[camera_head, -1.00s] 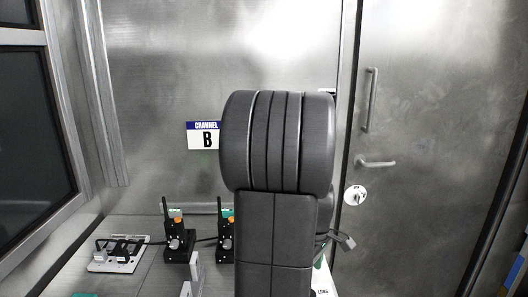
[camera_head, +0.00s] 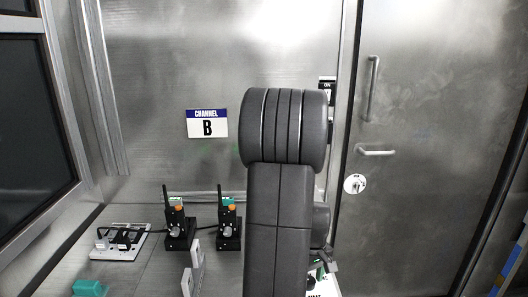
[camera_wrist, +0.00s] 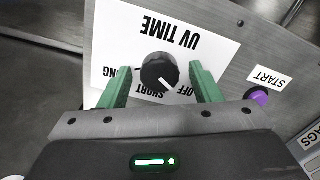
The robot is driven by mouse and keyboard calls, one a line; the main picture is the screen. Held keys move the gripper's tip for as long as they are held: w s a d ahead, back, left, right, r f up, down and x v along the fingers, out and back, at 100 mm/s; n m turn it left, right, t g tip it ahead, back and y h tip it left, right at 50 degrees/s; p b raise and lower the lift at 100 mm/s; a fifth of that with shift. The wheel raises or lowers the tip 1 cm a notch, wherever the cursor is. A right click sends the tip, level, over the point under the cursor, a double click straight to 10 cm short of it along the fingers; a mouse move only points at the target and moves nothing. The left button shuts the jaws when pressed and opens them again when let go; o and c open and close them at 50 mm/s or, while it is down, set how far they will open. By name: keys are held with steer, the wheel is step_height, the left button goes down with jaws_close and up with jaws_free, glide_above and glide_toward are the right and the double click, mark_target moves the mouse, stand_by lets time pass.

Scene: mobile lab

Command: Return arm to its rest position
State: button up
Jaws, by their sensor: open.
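My gripper (camera_wrist: 158,90) shows in the wrist view with its two green fingers apart and nothing held between them. A black knob (camera_wrist: 160,71) on a white "UV TIME" label (camera_wrist: 205,32) appears between the fingers. I see gaps on both sides of the knob; the depth between it and the fingertips is hard to judge. In the head view my dark grey arm stands upright at the centre and hides most of the gripper and the panel.
A purple button (camera_wrist: 258,97) by a "START" label is right of the fingers. In the head view, two black devices (camera_head: 176,228) (camera_head: 228,225) and a white plate (camera_head: 120,243) stand on the bench left of my arm. A metal door (camera_head: 430,120) is at right.

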steer(key=m, duration=0.8)
steer(key=shift+p, duration=0.3)
steer(key=m, duration=0.4)
steer(key=shift+d, duration=0.1)
steer(key=shift+m+p, duration=0.5)
steer(key=shift+m, duration=1.4)
